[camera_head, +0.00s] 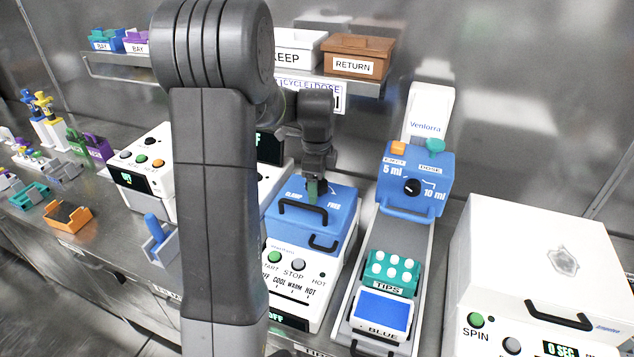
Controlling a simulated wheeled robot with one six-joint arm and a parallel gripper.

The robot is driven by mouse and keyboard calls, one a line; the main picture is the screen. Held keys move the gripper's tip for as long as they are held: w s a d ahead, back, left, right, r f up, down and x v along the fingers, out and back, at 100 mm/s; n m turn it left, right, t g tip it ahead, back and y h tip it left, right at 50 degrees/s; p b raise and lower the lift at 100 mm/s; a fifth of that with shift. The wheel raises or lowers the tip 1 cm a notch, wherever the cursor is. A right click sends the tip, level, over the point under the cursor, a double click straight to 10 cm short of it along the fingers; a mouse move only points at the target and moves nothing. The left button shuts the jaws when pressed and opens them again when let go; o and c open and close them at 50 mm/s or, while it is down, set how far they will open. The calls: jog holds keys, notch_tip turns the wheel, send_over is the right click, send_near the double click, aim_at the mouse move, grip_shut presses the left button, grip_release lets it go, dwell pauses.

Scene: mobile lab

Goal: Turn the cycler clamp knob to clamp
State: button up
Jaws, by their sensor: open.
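The cycler (296,262) is a white box with a blue lid (290,232), in the middle of the head view behind my arm. The lid has black handles and carries "CLAMP" at the left and "FREE" at the right around the knob's place. My gripper (316,190) points down over the lid between these labels, at the knob. It is open. The clamp knob is mostly hidden by the fingers, so its pointer cannot be read, and I cannot tell whether the fingers touch it.
A blue dose unit (415,180) with a black dial stands to the right on a rail. Below it are a teal tips rack (391,270) and a blue tray (382,311). A white spin machine (550,262) is far right. A shelf with a brown return bin (357,55) hangs behind.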

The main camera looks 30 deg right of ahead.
jog(key=shift+r, duration=0.1)
notch_tip(320, 180, up, 14)
jog(key=b, duration=0.1)
jog(key=shift+f, duration=0.2)
dwell(0.5)
notch_tip(320, 180, down, 14)
jog(key=shift+r+p, duration=0.1)
jog(key=shift+p, duration=0.45)
